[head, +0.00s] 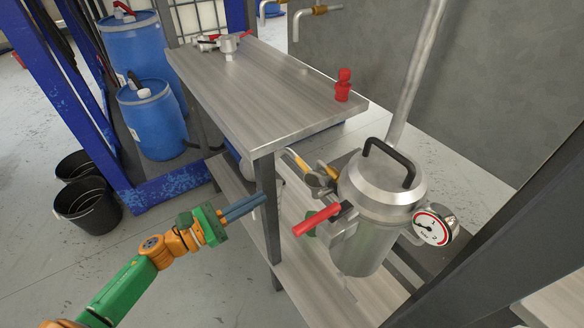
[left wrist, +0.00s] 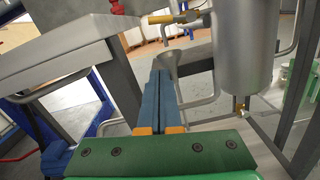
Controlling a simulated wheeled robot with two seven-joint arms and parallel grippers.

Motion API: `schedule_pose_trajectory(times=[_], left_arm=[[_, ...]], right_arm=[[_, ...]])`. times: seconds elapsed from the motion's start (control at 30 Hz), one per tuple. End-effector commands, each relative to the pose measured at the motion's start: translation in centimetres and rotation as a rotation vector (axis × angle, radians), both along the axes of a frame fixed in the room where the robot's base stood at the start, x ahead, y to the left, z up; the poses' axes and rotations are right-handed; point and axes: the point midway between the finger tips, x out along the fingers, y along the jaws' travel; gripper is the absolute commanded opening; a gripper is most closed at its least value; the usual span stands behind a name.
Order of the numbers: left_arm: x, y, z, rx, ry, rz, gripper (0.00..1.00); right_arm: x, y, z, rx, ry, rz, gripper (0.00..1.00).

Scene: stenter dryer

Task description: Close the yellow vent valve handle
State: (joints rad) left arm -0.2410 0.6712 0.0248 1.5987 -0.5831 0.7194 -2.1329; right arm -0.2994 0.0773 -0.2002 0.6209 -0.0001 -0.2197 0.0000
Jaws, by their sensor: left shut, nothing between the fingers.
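The yellow vent valve handle (head: 297,160) sticks out to the upper left from the valve fittings beside the steel vessel (head: 375,225). It also shows in the left wrist view (left wrist: 161,19), at the top, left of the vessel. My left gripper (head: 264,197) is shut and empty, its blue fingers side by side. In the head view it lies below and left of the yellow handle, apart from it, near the table leg. In the left wrist view its fingertips (left wrist: 161,72) point toward the area below the handle. My right gripper is not in view.
A red lever (head: 317,220) and a pressure gauge (head: 432,228) are on the vessel. The steel table (head: 265,92) and its leg (head: 266,210) stand close to my left gripper. A red fitting (head: 343,85) sits on the table corner.

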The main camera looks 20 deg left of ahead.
Motion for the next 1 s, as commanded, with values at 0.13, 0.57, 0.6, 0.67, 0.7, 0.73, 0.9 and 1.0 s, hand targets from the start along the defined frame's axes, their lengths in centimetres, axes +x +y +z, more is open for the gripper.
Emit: schedule_pose_trajectory(times=[0.13, 0.57, 0.6, 0.67, 0.7, 0.73, 0.9, 1.0], left_arm=[[2.7, -2.0, 0.6, -0.004, -0.002, 0.002, 0.00], [6.2, -5.6, 4.1, -0.004, 0.004, 0.003, 0.00], [6.2, -5.7, 4.3, -0.004, 0.003, 0.003, 0.00], [6.2, -5.8, 4.4, -0.005, 0.004, 0.004, 0.00], [6.2, -5.8, 4.4, -0.005, 0.004, 0.004, 0.00], [6.2, -5.8, 4.4, -0.005, 0.004, 0.004, 0.00], [6.2, -5.8, 4.2, -0.005, 0.005, 0.004, 0.00], [6.2, -5.8, 4.2, -0.005, 0.004, 0.004, 0.00]], right_arm=[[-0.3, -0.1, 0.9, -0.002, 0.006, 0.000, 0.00], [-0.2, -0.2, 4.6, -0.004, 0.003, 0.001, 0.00], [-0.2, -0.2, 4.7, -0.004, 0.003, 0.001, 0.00], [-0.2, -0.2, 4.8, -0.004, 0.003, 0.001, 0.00], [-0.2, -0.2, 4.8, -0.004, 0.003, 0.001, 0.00], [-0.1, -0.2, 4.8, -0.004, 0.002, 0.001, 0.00], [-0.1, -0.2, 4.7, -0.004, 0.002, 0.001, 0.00], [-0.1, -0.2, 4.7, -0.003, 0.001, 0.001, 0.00]])
